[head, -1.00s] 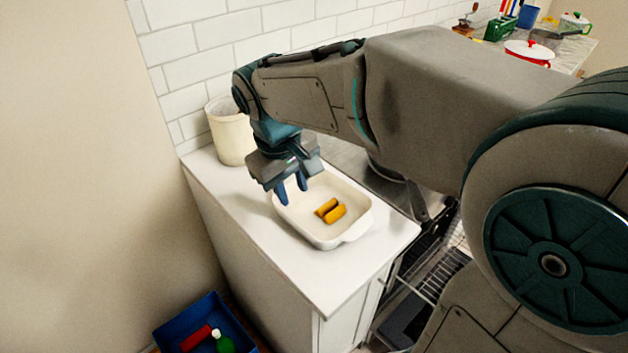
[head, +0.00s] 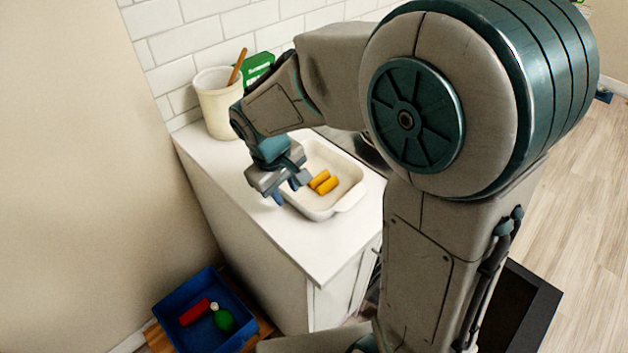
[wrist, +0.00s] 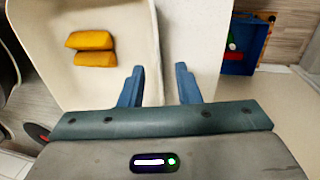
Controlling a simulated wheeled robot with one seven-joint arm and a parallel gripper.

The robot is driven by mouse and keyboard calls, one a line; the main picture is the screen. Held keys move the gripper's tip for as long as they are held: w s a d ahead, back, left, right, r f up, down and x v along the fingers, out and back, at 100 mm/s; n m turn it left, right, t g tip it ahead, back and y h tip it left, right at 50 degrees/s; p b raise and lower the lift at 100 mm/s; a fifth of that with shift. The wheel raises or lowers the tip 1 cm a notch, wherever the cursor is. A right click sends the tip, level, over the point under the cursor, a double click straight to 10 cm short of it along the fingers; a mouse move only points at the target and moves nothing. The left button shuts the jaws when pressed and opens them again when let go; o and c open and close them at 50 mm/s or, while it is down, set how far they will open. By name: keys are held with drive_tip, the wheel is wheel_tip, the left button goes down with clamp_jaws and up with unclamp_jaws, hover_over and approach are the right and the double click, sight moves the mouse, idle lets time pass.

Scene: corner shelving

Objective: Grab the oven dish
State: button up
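The white oven dish (head: 346,199) sits on the white counter, with two yellow-orange pieces (head: 323,182) lying in it. In the wrist view the dish (wrist: 158,40) fills the upper left, and the yellow pieces (wrist: 90,48) lie side by side. My gripper (head: 287,193) is at the dish's left side in the head view. In the wrist view my gripper (wrist: 160,68) is open, with the dish's side wall lined up between the two fingers. One finger appears over the inside and the other over the counter. I cannot tell how far down they reach.
A cream crock (head: 218,105) with a wooden utensil stands at the back of the counter (head: 325,250), near a green object (head: 258,67). A blue bin (head: 205,310) with red and green items is on the floor at lower left. The counter's front is clear.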

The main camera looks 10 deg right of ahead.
drive_tip(key=shift+w+d+f, duration=0.1)
drive_tip(key=shift+d+f, duration=0.05)
drive_tip(key=shift+f, duration=0.55)
drive_tip(key=shift+w+d+f, duration=0.1)
drive_tip(key=shift+f, duration=0.6)
clamp_jaws()
drive_tip(key=shift+r, duration=0.1)
